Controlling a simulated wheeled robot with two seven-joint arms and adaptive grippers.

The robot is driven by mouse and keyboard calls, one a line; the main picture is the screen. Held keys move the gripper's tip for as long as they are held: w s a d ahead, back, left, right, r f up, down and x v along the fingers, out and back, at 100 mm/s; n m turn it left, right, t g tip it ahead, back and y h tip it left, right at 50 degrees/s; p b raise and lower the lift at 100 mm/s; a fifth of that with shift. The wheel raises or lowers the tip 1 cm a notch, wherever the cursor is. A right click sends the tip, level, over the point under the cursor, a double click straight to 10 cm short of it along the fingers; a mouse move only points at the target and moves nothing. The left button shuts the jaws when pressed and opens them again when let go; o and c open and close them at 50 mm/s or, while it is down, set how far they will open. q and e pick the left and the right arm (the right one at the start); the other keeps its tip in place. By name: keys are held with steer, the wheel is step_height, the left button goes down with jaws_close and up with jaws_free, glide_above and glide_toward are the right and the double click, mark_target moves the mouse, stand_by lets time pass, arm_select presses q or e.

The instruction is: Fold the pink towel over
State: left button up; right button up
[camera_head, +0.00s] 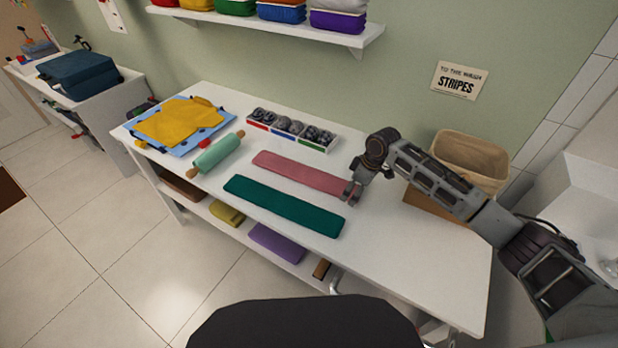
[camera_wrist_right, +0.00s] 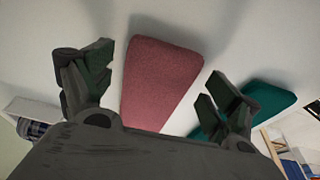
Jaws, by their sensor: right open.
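The pink towel (camera_head: 301,172) lies on the white table as a long narrow strip. My right gripper (camera_head: 352,196) is at the strip's right end in the head view. In the right wrist view the pink towel (camera_wrist_right: 160,82) shows between the two open fingers of my right gripper (camera_wrist_right: 155,80), with nothing held. I cannot tell whether a finger touches the towel. A dark green towel strip (camera_head: 284,205) lies in front of the pink one; its end also shows in the right wrist view (camera_wrist_right: 262,98). My left gripper is not in view.
A divided tray (camera_head: 290,131) stands behind the pink towel. A basket (camera_head: 470,160) is behind my right arm. The table's right part (camera_head: 420,265) is clear.

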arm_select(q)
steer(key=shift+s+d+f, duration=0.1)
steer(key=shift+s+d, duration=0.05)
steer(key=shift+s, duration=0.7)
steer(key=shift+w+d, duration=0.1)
arm_select(e)
steer(key=shift+f, duration=0.1)
steer(key=shift+f, duration=0.1)
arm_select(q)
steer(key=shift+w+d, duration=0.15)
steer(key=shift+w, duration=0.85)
arm_select(e)
steer(key=shift+f, duration=0.25)
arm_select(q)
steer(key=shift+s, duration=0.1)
arm_select(e)
steer(key=shift+f, duration=0.25)
steer(key=c, duration=0.3)
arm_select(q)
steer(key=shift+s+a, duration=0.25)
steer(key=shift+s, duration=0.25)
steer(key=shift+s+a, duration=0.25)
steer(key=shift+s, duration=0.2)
arm_select(e)
steer(key=shift+s, duration=0.1)
steer(key=shift+c, duration=0.3)
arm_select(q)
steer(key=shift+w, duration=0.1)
